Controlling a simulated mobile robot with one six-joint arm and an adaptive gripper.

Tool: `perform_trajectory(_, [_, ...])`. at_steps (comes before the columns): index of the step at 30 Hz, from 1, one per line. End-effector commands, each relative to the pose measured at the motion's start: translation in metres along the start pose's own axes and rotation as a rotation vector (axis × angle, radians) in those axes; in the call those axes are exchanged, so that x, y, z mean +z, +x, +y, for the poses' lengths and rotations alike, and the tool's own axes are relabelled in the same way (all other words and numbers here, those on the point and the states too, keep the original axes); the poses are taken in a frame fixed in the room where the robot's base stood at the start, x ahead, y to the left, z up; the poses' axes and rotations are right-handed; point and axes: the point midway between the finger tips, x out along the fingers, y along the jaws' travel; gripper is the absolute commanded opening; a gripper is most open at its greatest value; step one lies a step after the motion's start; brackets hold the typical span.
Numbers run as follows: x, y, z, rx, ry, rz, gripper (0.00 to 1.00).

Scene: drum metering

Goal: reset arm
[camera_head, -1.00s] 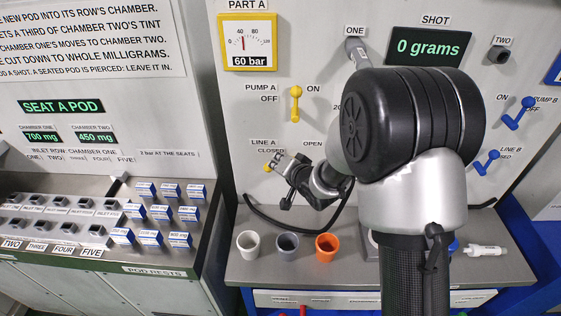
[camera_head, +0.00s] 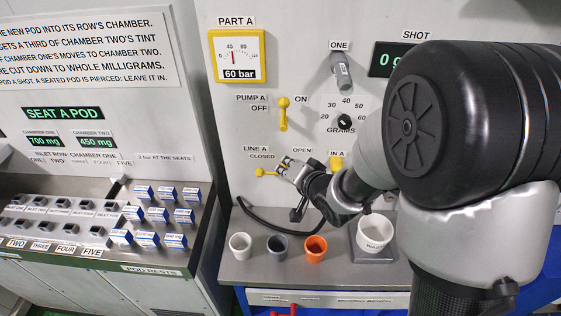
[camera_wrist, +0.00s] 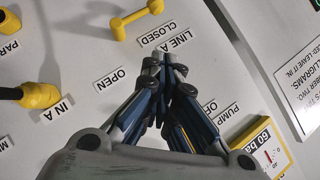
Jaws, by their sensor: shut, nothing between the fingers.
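My gripper (camera_head: 287,165) is in front of the panel, just right of the yellow LINE A lever (camera_head: 265,172), between the CLOSED and OPEN labels. The lever points left, beside CLOSED. In the wrist view the fingers of my gripper (camera_wrist: 167,66) are drawn together with nothing between them. The same yellow lever (camera_wrist: 138,20) shows beyond the fingertips there, apart from them in the picture. My arm reaches in from the right and hides part of the panel.
White (camera_head: 240,246), grey (camera_head: 277,248) and orange (camera_head: 315,249) cups and a larger white cup (camera_head: 375,233) stand on the bench below my arm. A black hose (camera_head: 262,220) curves beneath the gripper. The yellow PUMP A lever (camera_head: 283,114) is above. Blue-and-white pods (camera_head: 160,214) rest at left.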

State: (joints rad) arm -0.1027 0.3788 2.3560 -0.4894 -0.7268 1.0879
Motion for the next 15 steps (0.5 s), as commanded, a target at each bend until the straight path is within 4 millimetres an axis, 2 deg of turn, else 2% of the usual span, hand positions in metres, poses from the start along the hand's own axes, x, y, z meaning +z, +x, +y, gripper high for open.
perform_trajectory(7, [0.0,-0.009,-0.001,0.002,-0.002,0.0,0.0])
perform_trajectory(10, [-0.007,-0.015,0.001,0.029,-0.027,0.01,0.0])
perform_trajectory(13, [-0.022,-0.035,0.007,0.108,-0.094,0.028,0.0])
perform_trajectory(15, [-0.034,-0.059,0.015,0.192,-0.155,0.034,0.0])
